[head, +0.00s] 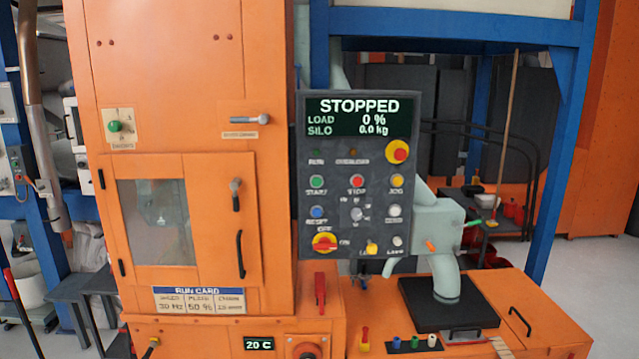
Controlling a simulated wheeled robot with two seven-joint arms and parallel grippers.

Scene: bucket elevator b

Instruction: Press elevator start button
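The green START button (317,181) is on the left of the grey control panel (313,237), in the upper row of buttons. The red STOP button (357,181) is to its right, then a yellow button (397,181). The panel's display (360,116) reads STOPPED, LOAD 0 % and SILO 0.0 kg. The RUN lamp (317,154) above START looks dark. Neither of my grippers shows in the head view.
A large red-and-yellow button (397,151), a blue RESET button (317,212) and a red-and-yellow rotary switch (325,243) share the panel. A pale green pipe (444,275) enters the orange base at lower right. A blue frame post (550,160) stands right. The space before the panel looks clear.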

